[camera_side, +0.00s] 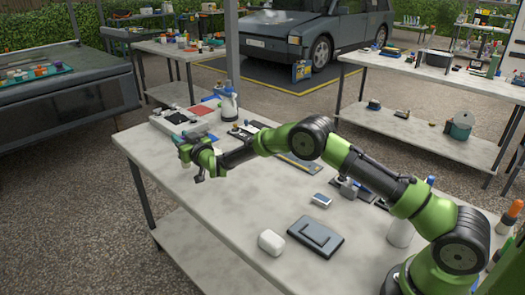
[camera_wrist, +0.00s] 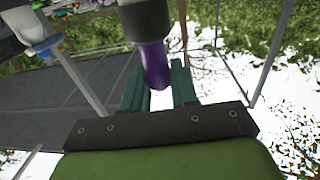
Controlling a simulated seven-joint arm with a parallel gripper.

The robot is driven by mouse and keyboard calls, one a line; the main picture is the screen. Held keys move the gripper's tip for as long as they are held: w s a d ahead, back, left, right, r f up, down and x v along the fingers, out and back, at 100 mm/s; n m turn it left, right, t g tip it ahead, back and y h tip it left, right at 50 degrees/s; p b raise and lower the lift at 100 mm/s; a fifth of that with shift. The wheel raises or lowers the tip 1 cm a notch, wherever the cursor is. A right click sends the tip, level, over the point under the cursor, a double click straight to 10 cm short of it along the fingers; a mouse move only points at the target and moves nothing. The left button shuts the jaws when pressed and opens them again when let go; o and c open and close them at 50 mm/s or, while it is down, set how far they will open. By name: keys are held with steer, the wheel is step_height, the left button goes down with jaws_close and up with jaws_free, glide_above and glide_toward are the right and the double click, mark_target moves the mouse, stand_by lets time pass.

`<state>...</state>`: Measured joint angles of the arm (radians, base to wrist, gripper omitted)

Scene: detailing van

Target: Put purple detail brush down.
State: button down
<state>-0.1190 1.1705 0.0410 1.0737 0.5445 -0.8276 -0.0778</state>
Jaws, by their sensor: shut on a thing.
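The purple detail brush (camera_wrist: 153,66) shows close up at the top centre of the wrist view, as a purple rounded part below a dark section. Its upper end runs out of the picture. My gripper (camera_wrist: 160,82) is shut on it, with the brush between the two teal fingers. In the side view my gripper (camera_side: 190,155) is above the far left part of the grey worktable (camera_side: 240,215), tipped well over toward horizontal. The brush is too small to make out there.
A dark flat case (camera_side: 315,236), a white rounded block (camera_side: 271,242) and a small box (camera_side: 321,200) lie nearer. The table's left middle is clear.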

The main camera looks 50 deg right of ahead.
steer(key=shift+f, duration=1.35)
steer(key=shift+f, duration=0.15)
steer(key=c, duration=0.9)
jaws_free()
